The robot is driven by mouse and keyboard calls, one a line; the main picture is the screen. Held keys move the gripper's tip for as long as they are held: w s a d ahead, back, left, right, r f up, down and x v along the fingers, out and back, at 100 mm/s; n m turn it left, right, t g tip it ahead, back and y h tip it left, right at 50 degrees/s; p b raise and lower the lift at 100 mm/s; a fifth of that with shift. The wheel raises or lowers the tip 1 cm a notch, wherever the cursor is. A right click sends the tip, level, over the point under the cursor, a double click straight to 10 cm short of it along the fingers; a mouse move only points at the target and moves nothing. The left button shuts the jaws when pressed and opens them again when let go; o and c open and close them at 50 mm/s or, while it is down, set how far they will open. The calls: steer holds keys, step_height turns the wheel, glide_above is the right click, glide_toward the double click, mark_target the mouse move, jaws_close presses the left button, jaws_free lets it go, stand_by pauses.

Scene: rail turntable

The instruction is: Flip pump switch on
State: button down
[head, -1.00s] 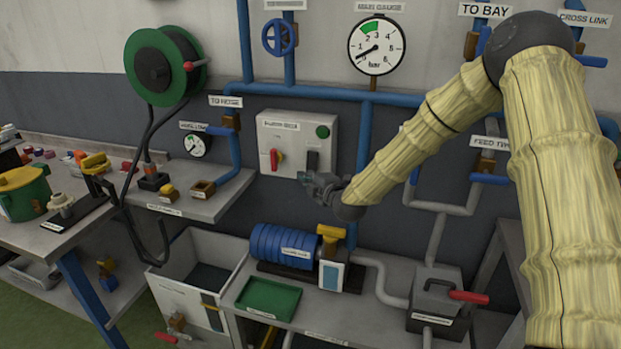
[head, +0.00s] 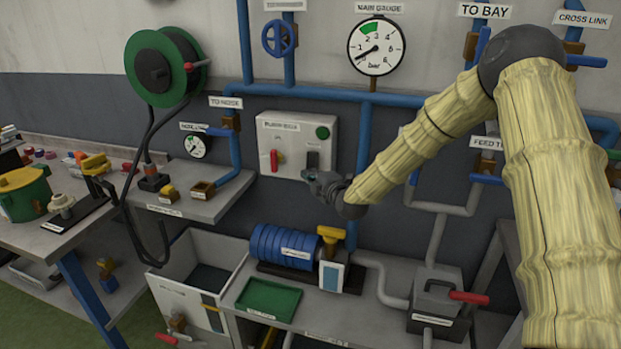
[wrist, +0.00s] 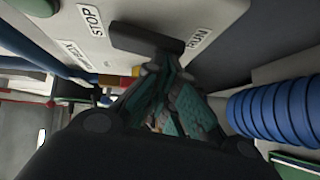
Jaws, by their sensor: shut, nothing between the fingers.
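The grey pump control box (head: 292,128) is on the wall, with a dark switch (head: 313,158) on its lower right. In the wrist view the dark switch (wrist: 140,40) is a bar between a STOP label (wrist: 91,19) and a RUN label (wrist: 197,38). My gripper (head: 310,178) is shut and empty, at the lower edge of the box just below the switch. In the wrist view the fingertips of my gripper (wrist: 165,65) are right by the bar and overlap its edge; I cannot tell whether they touch. Part of the switch is hidden behind my gripper.
The box also carries a red lever (head: 274,160) and a green button (head: 322,132). A blue vertical pipe (head: 363,140) runs just right of the box. Below are a blue motor (head: 285,245) and a green tray (head: 268,298) on a bench.

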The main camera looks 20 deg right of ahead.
steer(key=shift+w+f+b, duration=0.15)
steer(key=shift+b, duration=0.25)
steer(key=s+f+b, duration=0.2)
steer(key=s+b, duration=0.1)
steer(key=s, duration=0.9)
steer(key=shift+s+b, duration=0.35)
steer(key=shift+s, duration=0.05)
steer(key=shift+a, duration=0.1)
steer(key=shift+f, duration=0.15)
